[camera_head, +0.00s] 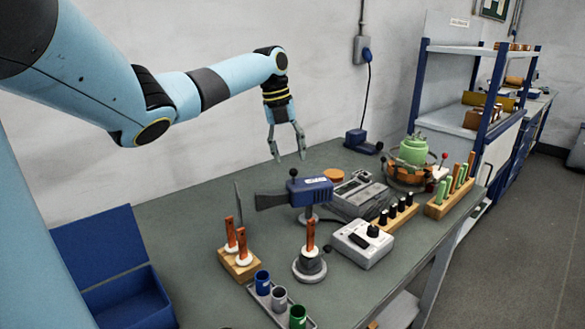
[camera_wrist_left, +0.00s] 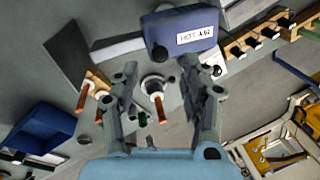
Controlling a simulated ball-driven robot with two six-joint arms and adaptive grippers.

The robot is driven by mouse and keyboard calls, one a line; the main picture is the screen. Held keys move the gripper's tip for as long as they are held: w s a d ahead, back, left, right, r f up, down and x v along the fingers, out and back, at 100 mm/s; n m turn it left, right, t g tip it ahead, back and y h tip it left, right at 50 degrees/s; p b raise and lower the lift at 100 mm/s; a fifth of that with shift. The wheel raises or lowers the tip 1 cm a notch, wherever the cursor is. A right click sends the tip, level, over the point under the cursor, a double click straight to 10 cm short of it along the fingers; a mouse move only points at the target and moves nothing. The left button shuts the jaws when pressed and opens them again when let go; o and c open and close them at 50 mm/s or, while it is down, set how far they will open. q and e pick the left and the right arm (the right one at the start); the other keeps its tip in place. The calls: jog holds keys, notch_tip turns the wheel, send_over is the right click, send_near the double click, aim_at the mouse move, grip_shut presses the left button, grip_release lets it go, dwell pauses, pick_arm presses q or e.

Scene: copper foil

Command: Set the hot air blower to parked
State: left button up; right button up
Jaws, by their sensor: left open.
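The hot air blower (camera_head: 313,191) is a blue body with a dark flared nozzle pointing left and a black ball knob on top. It sits on a short stand on the grey bench. In the left wrist view the blower (camera_wrist_left: 172,25) shows its HOT AIR label, with the black knob (camera_wrist_left: 160,53) just beyond the fingers. My left gripper (camera_head: 289,157) is open and empty, pointing down above and behind the blower, apart from it. Its open fingers also show in the left wrist view (camera_wrist_left: 162,78). My right gripper is not in view.
A wooden block (camera_head: 239,263) with orange-handled tools, a round stand (camera_head: 309,268) with another, and a white box (camera_head: 361,245) with a black knob are nearby. A blue open case (camera_head: 90,250) is at left. A green pot (camera_head: 413,151) stands at back right.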

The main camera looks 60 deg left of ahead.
pick_arm(q)
jog(key=r, duration=0.3)
jog(key=s+r, duration=0.1)
jog(key=r, duration=0.1)
jog(key=shift+a+r, duration=0.25)
jog(key=shift+f, duration=0.1)
